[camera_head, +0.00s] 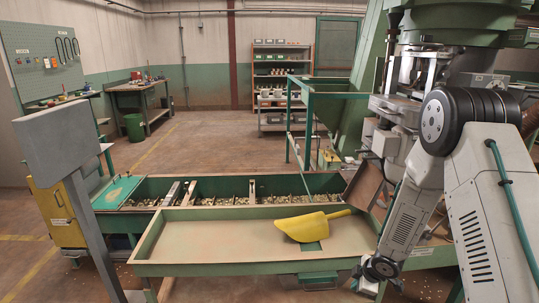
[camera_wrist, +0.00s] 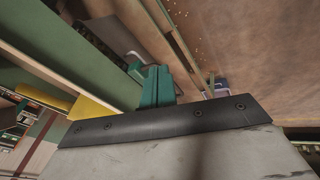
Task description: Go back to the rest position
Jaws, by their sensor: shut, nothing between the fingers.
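My gripper (camera_head: 367,287) hangs low at the front right corner of the shallow tray (camera_head: 200,262), just outside its rim, with my arm bent down from the right. In the wrist view the green fingers of my gripper (camera_wrist: 156,84) are together with nothing between them. A yellow scoop (camera_head: 300,227) lies in the right part of the tray, apart from my gripper. A yellow patch, likely the scoop (camera_wrist: 88,108), shows at the left of the wrist view.
Behind the tray stands a long green hopper (camera_head: 222,187) with compartments of nuts. A grey panel on a post (camera_head: 72,135) stands at the left front. A brown flap (camera_head: 364,186) stands tilted at the hopper's right end. Open floor (camera_head: 210,140) lies behind.

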